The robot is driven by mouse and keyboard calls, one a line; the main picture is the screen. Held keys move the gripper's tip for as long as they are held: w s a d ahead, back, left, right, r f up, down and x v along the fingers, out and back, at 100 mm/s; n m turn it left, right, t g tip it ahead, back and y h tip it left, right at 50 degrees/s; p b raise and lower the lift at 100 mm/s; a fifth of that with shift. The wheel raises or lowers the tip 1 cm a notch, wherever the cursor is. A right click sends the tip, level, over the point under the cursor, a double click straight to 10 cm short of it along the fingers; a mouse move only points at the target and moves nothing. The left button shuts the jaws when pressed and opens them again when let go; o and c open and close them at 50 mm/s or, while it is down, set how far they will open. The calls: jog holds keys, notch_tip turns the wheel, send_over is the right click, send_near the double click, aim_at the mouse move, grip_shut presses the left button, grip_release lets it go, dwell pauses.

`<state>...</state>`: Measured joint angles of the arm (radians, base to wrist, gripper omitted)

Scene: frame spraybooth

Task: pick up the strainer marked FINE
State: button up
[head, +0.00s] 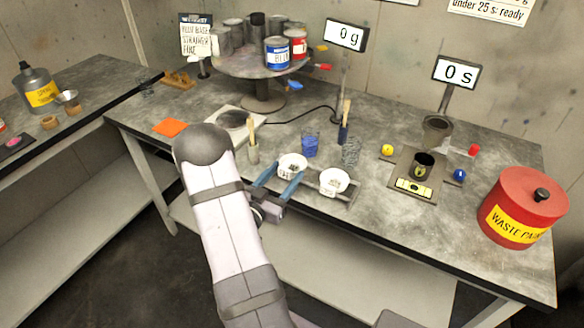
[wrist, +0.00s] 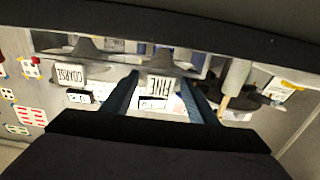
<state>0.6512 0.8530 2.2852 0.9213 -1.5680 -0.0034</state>
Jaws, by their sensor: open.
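The strainer marked FINE (wrist: 158,86) shows in the wrist view between my two blue fingers, its lettering upside down. It matches the left white cone strainer (head: 292,162) in the rack in the head view. My gripper (head: 287,172) is open, with its fingertips just in front of this strainer, one to each side; I cannot tell if they touch it. The strainer marked COARSE (wrist: 70,75) is left of the fingers in the wrist view; it is the right strainer (head: 334,179) in the head view. The lower part of the FINE strainer is partly hidden.
A jar with a brush (head: 252,148) stands left of the rack. A blue cup (head: 310,146) and a wire coil (head: 351,152) sit behind it. A viscosity stand (head: 415,186) and a red waste can (head: 523,205) are to the right. An orange cloth (head: 170,128) lies at left.

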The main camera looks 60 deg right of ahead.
jog(key=shift+d, duration=0.15)
jog(key=c, duration=1.2)
jog(key=shift+o, duration=0.4)
jog(key=shift+r, duration=0.1)
jog(key=shift+r, duration=4.9)
